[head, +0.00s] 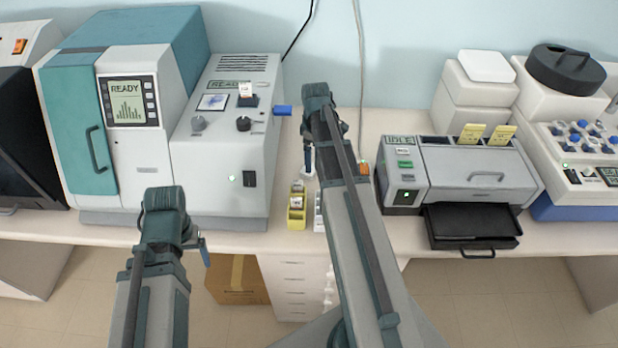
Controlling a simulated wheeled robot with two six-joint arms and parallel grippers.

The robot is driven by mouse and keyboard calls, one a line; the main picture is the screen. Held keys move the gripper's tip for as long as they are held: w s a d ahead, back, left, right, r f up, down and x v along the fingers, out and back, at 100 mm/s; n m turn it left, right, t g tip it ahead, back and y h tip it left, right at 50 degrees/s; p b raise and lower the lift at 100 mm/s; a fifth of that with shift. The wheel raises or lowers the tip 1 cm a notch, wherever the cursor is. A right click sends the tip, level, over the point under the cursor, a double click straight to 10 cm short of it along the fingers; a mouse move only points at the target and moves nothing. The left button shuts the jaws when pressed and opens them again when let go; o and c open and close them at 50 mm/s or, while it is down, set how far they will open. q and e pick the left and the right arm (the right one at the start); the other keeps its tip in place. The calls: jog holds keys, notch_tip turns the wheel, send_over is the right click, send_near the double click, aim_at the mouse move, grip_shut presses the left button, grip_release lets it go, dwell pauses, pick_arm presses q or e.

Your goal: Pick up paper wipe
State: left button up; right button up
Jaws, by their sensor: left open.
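I cannot make out a paper wipe in the head view. My left gripper (204,252) is at the lower left, in front of the bench edge and apart from everything on the bench. It is open, with only a small part showing beside my arm. My right arm reaches far over the bench, and its gripper (308,158) points down behind a yellow holder (296,218). The arm partly hides this gripper, so its jaws cannot be read. Small white-topped items stand in the yellow holder, and a white rack beside it is partly covered by my right arm.
A teal and grey machine reading READY (127,90) stands at left. A grey machine reading IDLE (460,165) with a black front tray (475,226) stands at right. White drawers (297,285) and a cardboard box (236,280) are below. Bare bench (390,122) lies behind the IDLE machine.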

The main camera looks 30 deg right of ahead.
aim_at(313, 170)
jog(key=shift+f, duration=0.3)
jog(key=f+b, duration=0.5)
jog(key=shift+w+f, duration=0.1)
jog(key=shift+w, duration=0.1)
jog(key=c, duration=1.2)
jog(key=shift+c, duration=0.2)
